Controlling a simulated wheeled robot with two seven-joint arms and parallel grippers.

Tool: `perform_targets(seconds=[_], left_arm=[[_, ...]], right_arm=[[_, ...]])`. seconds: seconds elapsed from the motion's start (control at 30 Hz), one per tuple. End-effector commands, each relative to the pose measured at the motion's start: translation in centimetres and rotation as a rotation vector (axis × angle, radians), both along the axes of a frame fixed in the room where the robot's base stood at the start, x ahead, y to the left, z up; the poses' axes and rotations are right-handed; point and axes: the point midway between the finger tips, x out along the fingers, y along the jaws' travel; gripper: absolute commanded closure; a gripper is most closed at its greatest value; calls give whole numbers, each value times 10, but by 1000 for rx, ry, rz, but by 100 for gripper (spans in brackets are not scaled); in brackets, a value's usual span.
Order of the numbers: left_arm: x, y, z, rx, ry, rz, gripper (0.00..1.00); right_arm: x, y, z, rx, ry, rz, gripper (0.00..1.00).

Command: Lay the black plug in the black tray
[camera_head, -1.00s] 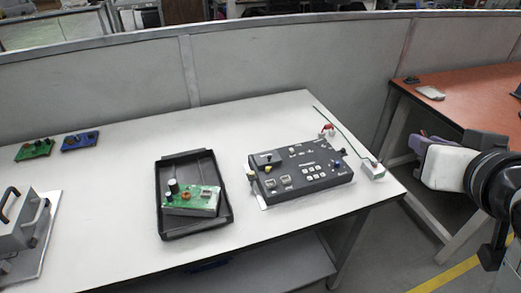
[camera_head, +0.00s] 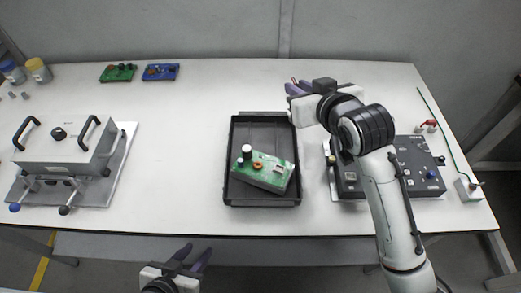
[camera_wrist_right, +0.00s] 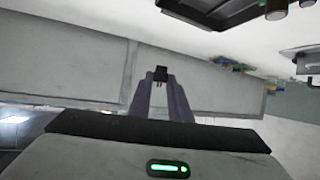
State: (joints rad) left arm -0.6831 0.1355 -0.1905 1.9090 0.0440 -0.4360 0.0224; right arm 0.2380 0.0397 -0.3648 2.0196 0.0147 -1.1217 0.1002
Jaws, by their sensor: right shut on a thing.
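The black tray (camera_head: 268,133) lies on the white table in the head view, with a green circuit board (camera_head: 270,175) in its near part. Its far part is bare. The black plug (camera_wrist_right: 160,73) shows in the right wrist view between my fingertips, with small reddish prongs. My right gripper (camera_wrist_right: 160,78) is shut on it. In the head view my right gripper (camera_head: 296,86) is above the table, beyond the tray's far right corner; the plug is too small to make out there. My left gripper (camera_head: 194,253) is open and empty in front of the table's near edge.
A dark control box (camera_head: 405,160) with buttons stands right of the tray, partly behind my right arm. A grey fixture with black handles (camera_head: 65,150) stands at the left. Green (camera_head: 118,73) and blue (camera_head: 160,72) boards lie at the back. Table left of the tray is clear.

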Motion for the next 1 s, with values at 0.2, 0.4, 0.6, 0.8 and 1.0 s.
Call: perform_targets(seconds=[0.2,0.4,0.6,0.8,1.0], left_arm=[[0,0,9,-1,-1,-1,65],[0,0,5,-1,-1,-1,65],[0,0,4,-1,0,-1,65],[-2,0,1,0,3,-1,65],[-2,0,0,0,4,-1,65]], right_arm=[[0,38,-45,20,2,77,100],[-1,41,-85,21,0,84,100],[0,41,-107,22,-3,83,100],[-1,41,-135,21,-1,83,100],[0,41,-145,22,-5,83,100]])
